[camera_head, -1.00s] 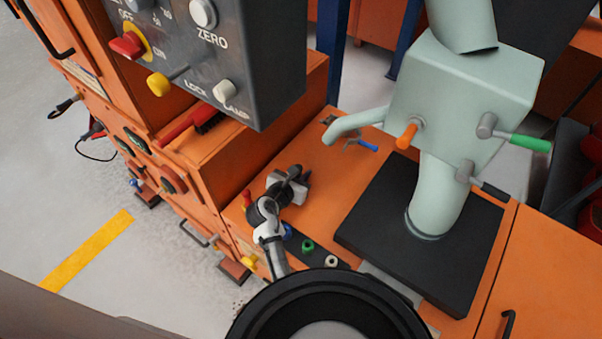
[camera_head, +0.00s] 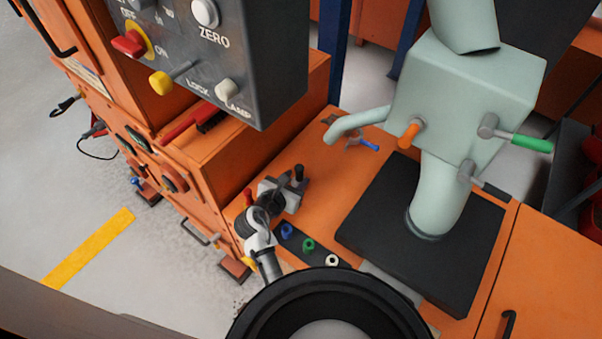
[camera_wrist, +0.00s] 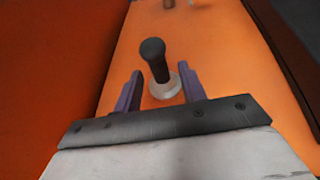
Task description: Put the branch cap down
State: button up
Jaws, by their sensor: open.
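The branch cap appears to be the dark, round-topped knob on a pale round base (camera_wrist: 158,62) in the wrist view. It stands upright on the orange surface. My gripper (camera_wrist: 161,88) is open, with its two purple-grey fingers on either side of the base and a visible gap to each. The knob sits between and slightly beyond the fingertips. In the head view the dark knob (camera_head: 299,174) shows just beyond my gripper (camera_head: 287,186). My wrist and gripper partly hide its base there.
Blue, green and white rings (camera_head: 308,245) lie on a dark strip near my arm. A pale green pipe housing with handles (camera_head: 465,95) rises from a black plate (camera_head: 370,225) at right. A grey control box (camera_head: 225,60) overhangs at left.

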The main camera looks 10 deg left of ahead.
jog(key=v, duration=0.7)
jog(key=shift+s+r, duration=0.1)
jog(key=shift+s, duration=0.05)
